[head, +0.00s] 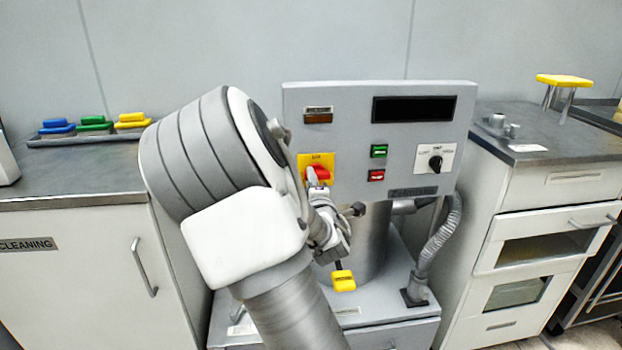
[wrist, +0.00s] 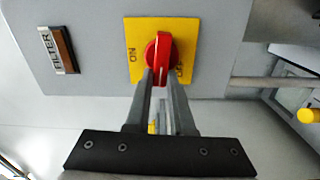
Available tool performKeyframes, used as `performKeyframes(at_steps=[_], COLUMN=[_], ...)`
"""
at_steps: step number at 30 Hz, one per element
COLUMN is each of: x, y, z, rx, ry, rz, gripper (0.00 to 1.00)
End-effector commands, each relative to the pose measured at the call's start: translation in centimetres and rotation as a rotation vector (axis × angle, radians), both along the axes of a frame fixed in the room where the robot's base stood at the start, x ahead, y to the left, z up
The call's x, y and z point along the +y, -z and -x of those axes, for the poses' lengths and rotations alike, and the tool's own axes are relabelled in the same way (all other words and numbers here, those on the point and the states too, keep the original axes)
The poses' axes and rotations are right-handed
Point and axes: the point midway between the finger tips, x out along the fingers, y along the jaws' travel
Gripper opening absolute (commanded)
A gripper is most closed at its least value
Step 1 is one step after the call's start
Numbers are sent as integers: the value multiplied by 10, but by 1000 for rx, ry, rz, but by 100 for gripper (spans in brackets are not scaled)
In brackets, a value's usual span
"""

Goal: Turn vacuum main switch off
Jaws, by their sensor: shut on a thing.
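The main switch is a red knob (wrist: 158,50) on a yellow plate (wrist: 189,35) on the front of the grey control panel. ON shows at the plate's left in the wrist view; the OFF mark at the lower right is partly hidden by a finger. The knob's long side stands about upright in that view. My gripper (wrist: 161,82) is shut on the red knob, a finger on each side of its lower end. In the head view, the red knob (head: 320,173) and yellow plate (head: 304,160) show just beyond my arm, which hides part of them.
The grey panel (head: 342,140) also carries a FILTER lamp (head: 318,117), a green button (head: 379,151), a red button (head: 376,175) and a black selector (head: 435,163). A yellow-ended lever (head: 343,281) and a hose (head: 440,237) are below. Cabinets stand on both sides.

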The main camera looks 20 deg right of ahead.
Motion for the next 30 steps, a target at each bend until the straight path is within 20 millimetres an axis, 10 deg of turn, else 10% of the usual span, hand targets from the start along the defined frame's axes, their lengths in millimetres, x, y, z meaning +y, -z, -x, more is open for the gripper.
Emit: performKeyframes(at_steps=[23,24,30], x=[0,0,0], y=[1,1,1], z=[-1,-1,0], rx=[25,25,25], ry=[-1,-1,0], rz=[98,97,96], gripper=[0,27,51])
